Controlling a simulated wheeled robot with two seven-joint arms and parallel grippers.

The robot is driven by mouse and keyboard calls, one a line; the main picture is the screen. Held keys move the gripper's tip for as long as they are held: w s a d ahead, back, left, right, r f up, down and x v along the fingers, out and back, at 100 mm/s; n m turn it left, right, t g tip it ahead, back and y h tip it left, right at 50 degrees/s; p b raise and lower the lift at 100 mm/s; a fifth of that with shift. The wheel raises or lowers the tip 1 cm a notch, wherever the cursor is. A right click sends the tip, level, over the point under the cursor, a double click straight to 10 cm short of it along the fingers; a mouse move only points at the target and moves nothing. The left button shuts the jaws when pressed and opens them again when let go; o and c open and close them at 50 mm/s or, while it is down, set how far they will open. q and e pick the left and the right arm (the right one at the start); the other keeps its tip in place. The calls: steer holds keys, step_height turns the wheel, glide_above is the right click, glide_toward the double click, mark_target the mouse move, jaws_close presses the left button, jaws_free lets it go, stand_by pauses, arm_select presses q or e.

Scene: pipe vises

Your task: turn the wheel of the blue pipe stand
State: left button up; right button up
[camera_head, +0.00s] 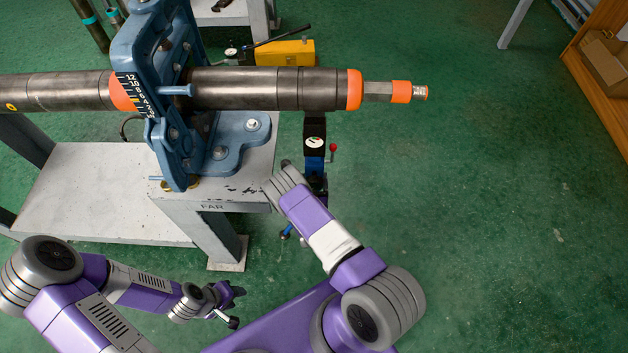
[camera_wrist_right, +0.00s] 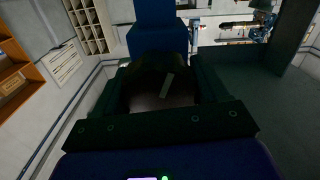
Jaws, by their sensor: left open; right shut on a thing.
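The blue pipe stand (camera_head: 315,165) stands upright on the floor beside the bench, beneath the right part of the pipe (camera_head: 240,88). It has a dark head, a gauge and a lever with a red knob. Its lower part is partly behind my right arm. My right gripper (camera_head: 289,166) is against the stand's left side, its fingers barely showing. In the right wrist view it is shut on a dark rounded part (camera_wrist_right: 162,88), with blue above it. I cannot clearly make out the wheel's outline. My left gripper (camera_head: 236,296) is open and empty, low in front of the bench.
A large blue vise (camera_head: 165,80) clamps the pipe on the grey bench (camera_head: 100,195). A yellow box (camera_head: 285,52) with a gauge and lever lies behind the pipe. A wooden shelf (camera_head: 590,70) stands at far right. The green floor right of the stand is clear.

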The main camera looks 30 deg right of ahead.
steer(key=m, duration=0.4)
steer(key=shift+m+p, duration=0.4)
steer(key=m, duration=0.4)
steer(key=shift+m+p, duration=0.3)
steer(key=m, duration=0.8)
steer(key=shift+s, duration=0.1)
steer(key=m, duration=0.4)
steer(key=shift+m, duration=0.3)
steer(key=m+b, duration=0.1)
steer(key=m, duration=0.4)
steer(key=shift+f, duration=0.1)
steer(key=m, duration=0.4)
steer(key=shift+m, duration=1.7)
